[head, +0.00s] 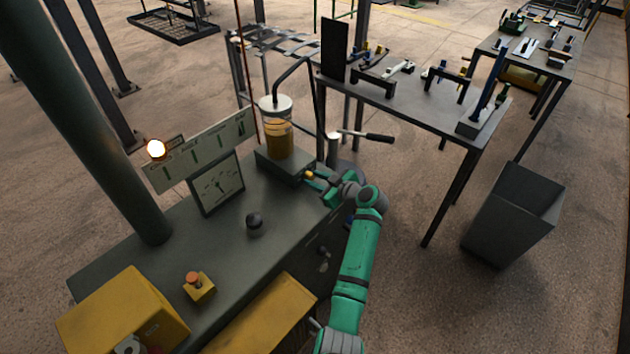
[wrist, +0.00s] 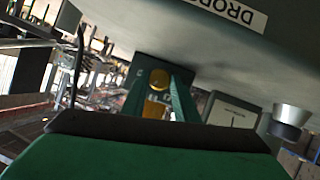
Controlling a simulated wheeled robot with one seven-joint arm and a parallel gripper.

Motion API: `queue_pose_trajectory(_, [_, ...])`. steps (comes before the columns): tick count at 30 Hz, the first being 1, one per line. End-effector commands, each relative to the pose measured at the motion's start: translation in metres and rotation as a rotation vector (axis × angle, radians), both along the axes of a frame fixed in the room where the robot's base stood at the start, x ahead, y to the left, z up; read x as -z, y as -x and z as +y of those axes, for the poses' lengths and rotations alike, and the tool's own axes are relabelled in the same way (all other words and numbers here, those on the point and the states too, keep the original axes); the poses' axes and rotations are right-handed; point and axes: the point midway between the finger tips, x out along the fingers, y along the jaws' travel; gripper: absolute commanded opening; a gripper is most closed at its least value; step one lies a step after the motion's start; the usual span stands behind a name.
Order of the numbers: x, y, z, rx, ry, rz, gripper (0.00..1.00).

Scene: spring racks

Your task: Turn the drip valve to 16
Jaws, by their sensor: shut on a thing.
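The drip valve appears to be the small yellow knob (head: 309,174) on the front of the dark block under the glass reservoir (head: 279,135) of amber liquid. In the wrist view the round yellow knob (wrist: 160,78) sits between my two green fingers. My gripper (head: 316,181) reaches the knob from the right and is shut on it; it also shows in the wrist view (wrist: 158,90). No readable number shows on the valve, so its setting cannot be told.
A square dial gauge (head: 216,184), a black knob (head: 254,221) and a yellow box with an orange button (head: 198,287) are on the grey bench (head: 160,265). A lever with a black grip (head: 378,138) stands behind my gripper. A grey bin (head: 515,210) stands at right.

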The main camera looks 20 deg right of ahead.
Motion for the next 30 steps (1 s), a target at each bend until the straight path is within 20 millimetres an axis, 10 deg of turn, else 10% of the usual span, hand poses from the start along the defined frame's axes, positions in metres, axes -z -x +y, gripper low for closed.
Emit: queue_pose_trajectory(30, [0.0025, -0.0033, -0.0089, -0.001, -0.834, 0.369, 0.05])
